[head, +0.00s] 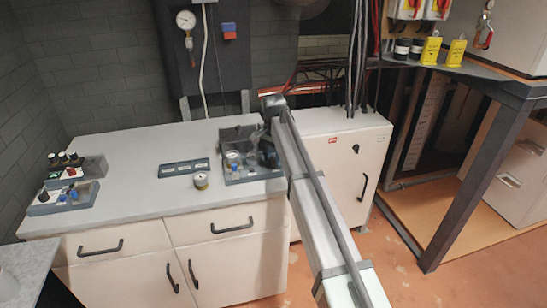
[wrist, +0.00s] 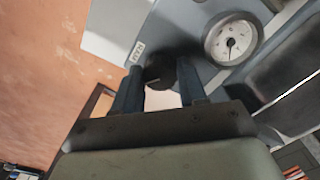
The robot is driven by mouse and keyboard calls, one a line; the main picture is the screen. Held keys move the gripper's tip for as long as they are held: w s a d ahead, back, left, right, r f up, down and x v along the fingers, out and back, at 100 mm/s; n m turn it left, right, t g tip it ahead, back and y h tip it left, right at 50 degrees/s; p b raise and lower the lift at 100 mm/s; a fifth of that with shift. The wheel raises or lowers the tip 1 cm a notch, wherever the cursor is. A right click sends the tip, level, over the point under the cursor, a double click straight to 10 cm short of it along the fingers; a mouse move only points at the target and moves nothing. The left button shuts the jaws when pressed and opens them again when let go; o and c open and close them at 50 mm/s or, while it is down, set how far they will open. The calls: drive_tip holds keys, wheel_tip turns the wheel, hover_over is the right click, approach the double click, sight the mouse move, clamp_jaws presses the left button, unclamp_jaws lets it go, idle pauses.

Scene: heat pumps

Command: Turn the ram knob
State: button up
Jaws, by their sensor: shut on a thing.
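The ram knob (wrist: 160,70) is dark and round. In the wrist view it stands on a grey panel (wrist: 178,22) beside a small label (wrist: 137,52), with a dial gauge (wrist: 231,42) to its right. My gripper (wrist: 157,84) has its two fingers on either side of the knob, shut on it. In the head view my gripper (head: 267,150) is over the right side of the grey-blue panel unit (head: 240,180) on the counter. My arm and gripper hide the knob there.
A white cabinet (head: 345,155) with cables stands to the right of the unit.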

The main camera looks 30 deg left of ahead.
sight(274, 159)
drive_tip(key=shift+m, duration=0.6)
drive_tip(key=o, duration=1.1)
drive_tip(key=shift+c, duration=0.2)
drive_tip(key=shift+r, duration=0.1)
wheel_tip(274, 159, up, 14)
drive_tip(key=shift+f, duration=0.2)
